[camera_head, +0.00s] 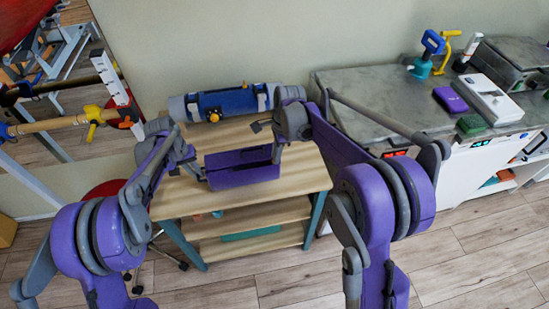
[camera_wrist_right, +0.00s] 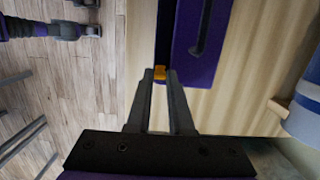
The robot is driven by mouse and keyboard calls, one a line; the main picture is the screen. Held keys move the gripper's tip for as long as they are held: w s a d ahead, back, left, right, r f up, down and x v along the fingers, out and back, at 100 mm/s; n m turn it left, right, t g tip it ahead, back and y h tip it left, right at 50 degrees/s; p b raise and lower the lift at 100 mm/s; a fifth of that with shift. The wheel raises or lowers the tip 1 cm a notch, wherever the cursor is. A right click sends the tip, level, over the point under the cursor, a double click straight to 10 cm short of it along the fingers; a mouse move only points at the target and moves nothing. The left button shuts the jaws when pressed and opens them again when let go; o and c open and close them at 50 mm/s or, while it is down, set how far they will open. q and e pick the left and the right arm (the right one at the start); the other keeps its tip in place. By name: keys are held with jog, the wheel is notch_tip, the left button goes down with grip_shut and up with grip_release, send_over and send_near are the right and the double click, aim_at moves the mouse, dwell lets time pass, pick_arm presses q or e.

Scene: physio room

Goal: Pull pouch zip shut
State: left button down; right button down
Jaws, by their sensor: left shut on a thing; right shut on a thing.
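The purple pouch (camera_head: 243,168) lies on the wooden table, its long side running left to right. In the right wrist view the pouch (camera_wrist_right: 208,45) shows a dark slit along its top. My left gripper (camera_head: 201,173) is shut at the pouch's left end, apparently on the pouch; its fingertips are hard to make out. My right gripper (camera_head: 277,152) is at the pouch's right end. In the right wrist view its fingers (camera_wrist_right: 160,80) are shut on a small yellow-orange zip pull (camera_wrist_right: 160,72) at the pouch's edge. The zip's teeth are too small to see.
The wooden table (camera_head: 187,200) has bare top around the pouch. A blue and grey roll (camera_head: 232,102) lies behind it along the wall. A grey counter (camera_head: 384,100) with devices stands to the right. A red stool (camera_head: 105,190) is at the left.

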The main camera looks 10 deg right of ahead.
pick_arm(q)
jog(key=shift+a, duration=0.15)
pick_arm(e)
jog(key=shift+a, duration=6.55)
jog(key=c, duration=0.8)
grip_release()
jog(key=shift+o, duration=0.2)
jog(key=shift+r, duration=0.15)
notch_tip(320, 180, up, 8)
pick_arm(q)
jog(key=c, duration=0.9)
grip_release()
